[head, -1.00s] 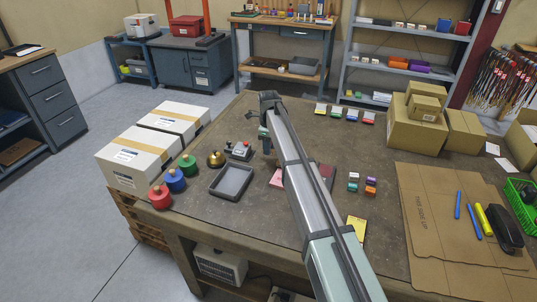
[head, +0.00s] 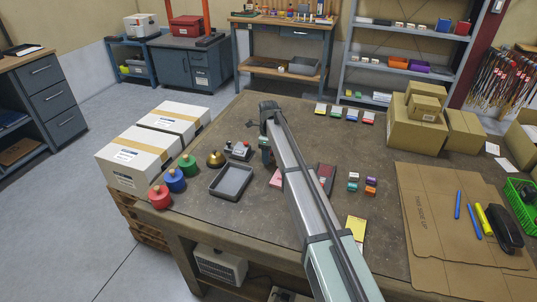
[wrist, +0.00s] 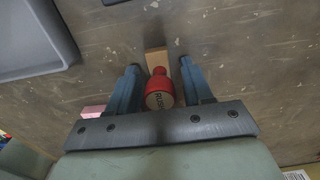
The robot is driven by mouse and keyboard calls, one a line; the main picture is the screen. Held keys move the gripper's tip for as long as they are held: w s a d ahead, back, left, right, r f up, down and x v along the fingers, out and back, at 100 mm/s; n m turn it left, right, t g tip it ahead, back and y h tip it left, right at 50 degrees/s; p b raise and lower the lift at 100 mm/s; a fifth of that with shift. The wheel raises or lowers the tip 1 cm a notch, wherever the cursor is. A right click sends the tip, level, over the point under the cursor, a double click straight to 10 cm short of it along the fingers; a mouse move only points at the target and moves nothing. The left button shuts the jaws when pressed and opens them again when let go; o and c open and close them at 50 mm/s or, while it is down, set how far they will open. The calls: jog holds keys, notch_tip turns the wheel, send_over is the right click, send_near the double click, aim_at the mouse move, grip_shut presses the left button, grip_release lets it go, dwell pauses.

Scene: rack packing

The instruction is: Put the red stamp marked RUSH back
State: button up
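The red stamp (wrist: 159,88) shows in the wrist view, with a round face lettered "RUSH" turned toward the camera. A tan wooden block (wrist: 156,60) shows just beyond its red knob; I cannot tell whether it is the stamp's own base. My gripper (wrist: 158,75) has its two blue fingers apart, one on each side of the stamp, with a visible gap on both sides. In the head view my gripper is over the middle of the workbench (head: 300,125), mostly hidden by my arm, and the stamp cannot be made out there.
A dark grey tray (head: 231,181) lies left of my gripper; its corner shows in the wrist view (wrist: 35,35). A brass bell (head: 215,159), several coloured weights (head: 176,180), small coloured boxes (head: 354,183) and a dark red notebook (head: 325,178) are nearby. Cardboard boxes (head: 415,128) stand right.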

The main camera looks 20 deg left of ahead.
jog(key=shift+o, duration=0.3)
jog(key=shift+r, duration=0.15)
notch_tip(320, 180, up, 12)
dwell(0.4)
